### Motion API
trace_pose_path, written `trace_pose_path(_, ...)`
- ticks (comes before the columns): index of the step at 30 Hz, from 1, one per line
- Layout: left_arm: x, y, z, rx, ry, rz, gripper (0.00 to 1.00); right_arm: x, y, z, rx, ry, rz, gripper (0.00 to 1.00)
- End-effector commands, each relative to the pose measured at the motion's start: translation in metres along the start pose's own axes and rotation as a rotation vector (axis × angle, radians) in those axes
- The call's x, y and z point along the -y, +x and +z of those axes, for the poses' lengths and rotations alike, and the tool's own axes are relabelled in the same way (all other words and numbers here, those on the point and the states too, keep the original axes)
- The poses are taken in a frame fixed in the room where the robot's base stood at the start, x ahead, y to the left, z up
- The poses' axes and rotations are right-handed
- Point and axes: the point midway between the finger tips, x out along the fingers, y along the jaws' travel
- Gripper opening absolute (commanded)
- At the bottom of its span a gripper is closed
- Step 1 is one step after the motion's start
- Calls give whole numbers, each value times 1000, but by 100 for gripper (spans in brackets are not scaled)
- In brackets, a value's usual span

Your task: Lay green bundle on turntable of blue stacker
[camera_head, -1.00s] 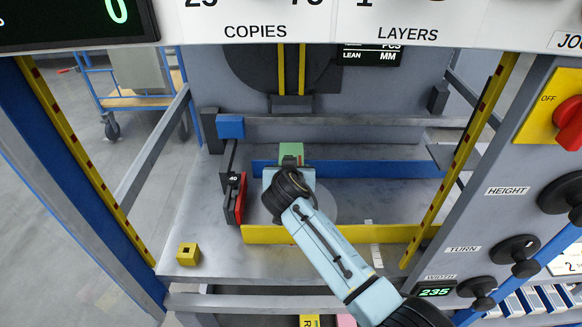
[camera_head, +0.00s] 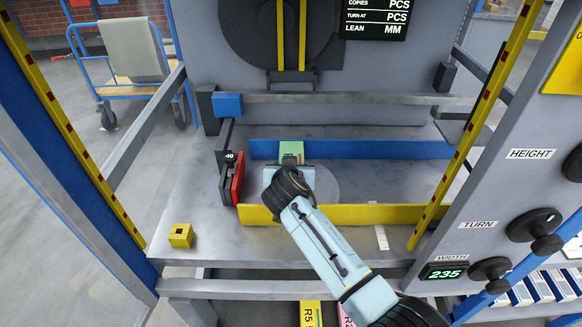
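My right gripper (camera_head: 292,166) comes in from the lower right and points away from me into the stacker. A green bundle (camera_head: 291,148) shows just beyond its tip and appears held; the fingers are mostly hidden behind the wrist. The pale round turntable (camera_head: 328,187) lies in the bed, partly hidden under my arm. Whether the bundle touches it I cannot tell. The blue stacker (camera_head: 68,168) has blue posts, a blue rear fence (camera_head: 390,150) and a yellow front fence (camera_head: 375,214). My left gripper is out of view.
A red side stop (camera_head: 238,178) marked 40 stands left of the turntable. A small yellow block (camera_head: 181,235) sits at the front left. A knob panel (camera_head: 500,215) is on the right. A yellow R5 item (camera_head: 311,314) shows below. The bed's right part is clear.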

Motion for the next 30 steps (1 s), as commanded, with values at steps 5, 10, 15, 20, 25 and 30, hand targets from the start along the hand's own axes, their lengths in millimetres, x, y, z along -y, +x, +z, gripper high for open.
trace_pose_path(5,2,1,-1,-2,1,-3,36,1,0,-4,-10,1,-4,0)
trace_pose_path(10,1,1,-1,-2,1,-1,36,1,-1,-4,-10,1,-4,0)
trace_pose_path(15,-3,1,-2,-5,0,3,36,1,0,-3,-10,1,-4,0)
trace_pose_path(20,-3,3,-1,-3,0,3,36,2,1,-1,-10,1,-4,0)
trace_pose_path(25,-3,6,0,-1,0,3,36,2,2,2,-10,1,-4,0)
trace_pose_path(30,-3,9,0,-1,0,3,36,2,4,4,-10,1,-4,0)
